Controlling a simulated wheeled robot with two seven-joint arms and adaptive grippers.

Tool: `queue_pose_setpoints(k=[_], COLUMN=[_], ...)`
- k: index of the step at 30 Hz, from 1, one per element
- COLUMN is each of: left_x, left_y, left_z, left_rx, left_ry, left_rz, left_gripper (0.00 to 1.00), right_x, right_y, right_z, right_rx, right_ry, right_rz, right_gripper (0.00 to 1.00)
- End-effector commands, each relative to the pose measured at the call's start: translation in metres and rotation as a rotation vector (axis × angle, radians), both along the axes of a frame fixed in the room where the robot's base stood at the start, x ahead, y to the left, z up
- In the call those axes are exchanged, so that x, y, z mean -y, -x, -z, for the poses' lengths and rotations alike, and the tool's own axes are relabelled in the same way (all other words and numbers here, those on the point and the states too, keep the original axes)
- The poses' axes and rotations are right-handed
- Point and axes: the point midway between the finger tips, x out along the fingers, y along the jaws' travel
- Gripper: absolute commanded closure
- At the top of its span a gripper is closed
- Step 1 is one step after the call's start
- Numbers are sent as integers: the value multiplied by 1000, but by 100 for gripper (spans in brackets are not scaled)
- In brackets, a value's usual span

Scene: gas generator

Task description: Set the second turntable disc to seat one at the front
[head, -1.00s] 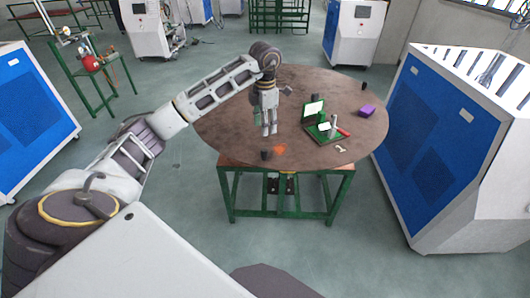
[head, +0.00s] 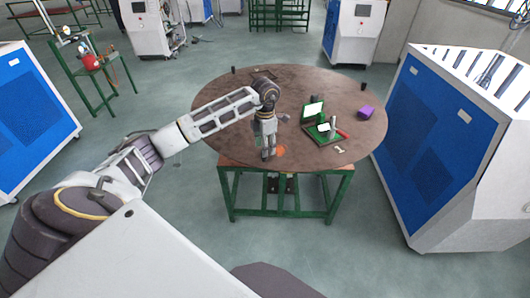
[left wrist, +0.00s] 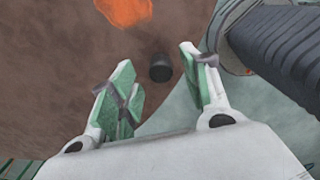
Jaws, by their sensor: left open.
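The large round brown disc (head: 340,100) lies on a green-legged stand in the head view. A small dark knob (left wrist: 160,68) stands near its front edge and shows between and beyond my fingers in the left wrist view. My left gripper (head: 267,157) is open and points down over the front of the disc. Its green-padded fingers also show in the left wrist view (left wrist: 165,92), apart from each other and holding nothing. An orange patch (head: 280,151) marks the disc beside the gripper. My right gripper is out of view.
On the disc are an open green case (head: 315,122), a red-handled tool (head: 342,133), a purple block (head: 366,112) and dark knobs at the right (head: 363,86) and back (head: 233,70). A blue-and-white cabinet (head: 440,140) stands close to the disc's right side.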

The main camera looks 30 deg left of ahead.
Motion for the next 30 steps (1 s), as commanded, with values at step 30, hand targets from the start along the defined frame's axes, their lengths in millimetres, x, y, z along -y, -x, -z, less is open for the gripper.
queue_pose_setpoints(k=[30], left_x=[0], left_y=[0], left_z=[43], left_rx=[1], left_ry=[-1], left_rz=[0], left_gripper=[80], right_x=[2], right_y=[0], right_z=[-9], right_rx=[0], right_ry=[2], right_rz=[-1], right_gripper=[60])
